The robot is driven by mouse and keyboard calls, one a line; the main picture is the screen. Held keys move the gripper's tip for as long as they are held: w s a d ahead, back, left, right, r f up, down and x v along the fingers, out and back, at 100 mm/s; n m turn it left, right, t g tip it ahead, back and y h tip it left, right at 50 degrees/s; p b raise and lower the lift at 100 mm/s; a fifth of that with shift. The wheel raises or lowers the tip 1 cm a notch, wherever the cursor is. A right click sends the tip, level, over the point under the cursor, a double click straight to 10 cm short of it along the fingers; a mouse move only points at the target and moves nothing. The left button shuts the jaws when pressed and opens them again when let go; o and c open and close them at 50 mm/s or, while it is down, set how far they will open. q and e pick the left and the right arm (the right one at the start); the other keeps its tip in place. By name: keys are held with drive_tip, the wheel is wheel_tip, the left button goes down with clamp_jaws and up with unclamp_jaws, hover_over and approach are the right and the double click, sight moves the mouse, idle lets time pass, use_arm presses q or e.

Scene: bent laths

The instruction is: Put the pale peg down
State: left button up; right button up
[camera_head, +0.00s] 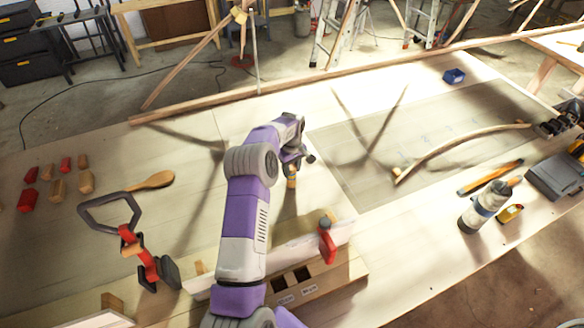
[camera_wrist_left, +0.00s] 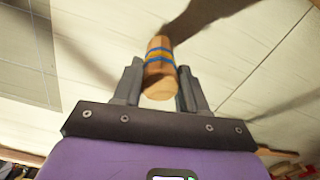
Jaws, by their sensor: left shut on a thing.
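The pale peg (camera_wrist_left: 160,68), a short wooden cylinder with blue and yellow bands, is between the fingers of my left gripper (camera_wrist_left: 159,88) in the left wrist view. The fingers are shut on its sides. In the head view my left gripper (camera_head: 291,160) is over the middle of the table, with the peg (camera_head: 291,180) pointing down below it. A dark shadow meets the peg's far end in the wrist view; I cannot tell whether it touches the table. My right gripper is not in view.
Several red and pale pegs (camera_head: 58,188) lie at the left, near a wooden spoon (camera_head: 152,181). A wooden box with labelled openings (camera_head: 325,282) is at the front, beside a red clamp (camera_head: 327,245). A bent lath (camera_head: 450,146) lies at the right. Table around the peg is clear.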

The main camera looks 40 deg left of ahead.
use_arm(q)
drive_tip(key=shift+f, duration=0.15)
drive_tip(key=o, duration=1.2)
drive_tip(key=shift+c, duration=0.2)
drive_tip(key=shift+r, duration=0.2)
